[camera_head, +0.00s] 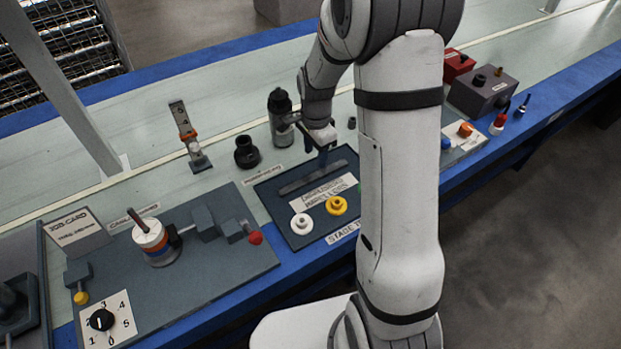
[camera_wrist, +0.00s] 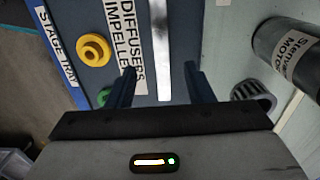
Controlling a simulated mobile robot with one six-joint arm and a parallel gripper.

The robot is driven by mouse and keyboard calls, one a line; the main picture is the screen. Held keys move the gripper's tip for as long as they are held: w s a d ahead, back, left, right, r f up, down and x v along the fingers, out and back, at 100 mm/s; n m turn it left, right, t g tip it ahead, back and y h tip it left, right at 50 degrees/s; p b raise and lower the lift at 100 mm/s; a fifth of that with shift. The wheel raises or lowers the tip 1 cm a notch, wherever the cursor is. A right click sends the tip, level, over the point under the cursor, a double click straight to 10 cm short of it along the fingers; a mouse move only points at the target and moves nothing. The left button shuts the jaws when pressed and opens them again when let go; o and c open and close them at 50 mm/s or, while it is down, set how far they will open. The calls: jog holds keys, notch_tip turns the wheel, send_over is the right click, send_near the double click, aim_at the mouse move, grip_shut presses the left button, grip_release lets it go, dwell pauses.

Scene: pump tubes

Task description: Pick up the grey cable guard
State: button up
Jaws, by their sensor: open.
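The grey cable guard, which I take to be the long narrow grey strip (camera_head: 312,178), lies flat along the back of the dark stage tray (camera_head: 271,197). In the wrist view the strip (camera_wrist: 163,45) looks shiny and runs up and down the picture, in line with the gap between the fingers. My gripper (camera_head: 323,158) is over the back part of the tray, at or near the strip. In the wrist view my gripper (camera_wrist: 161,80) is open, with one finger on each side of the strip's line. I cannot tell the exact height left above it.
A white ring (camera_head: 301,224) and a yellow ring (camera_head: 336,205) lie in the tray's front. A dark bottle-shaped motor (camera_head: 281,115) stands just behind my gripper. A black fitting (camera_head: 246,153) is to its left. A fixture board (camera_head: 215,262) fills the left.

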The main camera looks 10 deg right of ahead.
aim_at(314, 176)
notch_tip(314, 176, down, 8)
jog(key=shift+a+f+b, duration=0.1)
jog(key=shift+b, duration=0.55)
grip_shut()
